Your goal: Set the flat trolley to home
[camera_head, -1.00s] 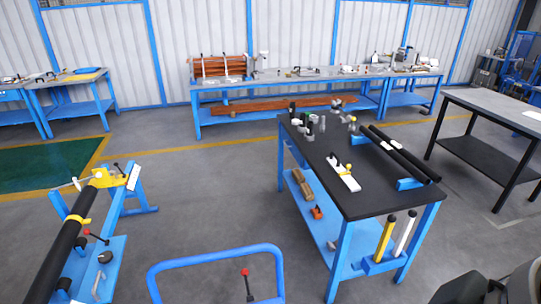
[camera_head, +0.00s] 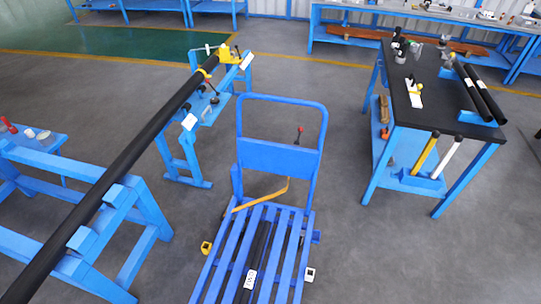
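The blue flat trolley (camera_head: 279,155) stands in the lower middle of the head view, its upright push handle at the far end. Its slatted deck (camera_head: 222,262) runs toward me and is cut off by the bottom edge. Black bars (camera_head: 262,240) with a white label lie lengthwise on the deck. An orange-yellow strap or strip (camera_head: 262,195) lies across its far end. Neither of my grippers shows.
Left, a long black pipe (camera_head: 130,155) rests on blue stands (camera_head: 130,225). Right, a black-topped workbench (camera_head: 425,115) holds tools and black tubes (camera_head: 480,93). A green floor area (camera_head: 110,52) lies at the back left. Grey floor is clear between trolley and workbench.

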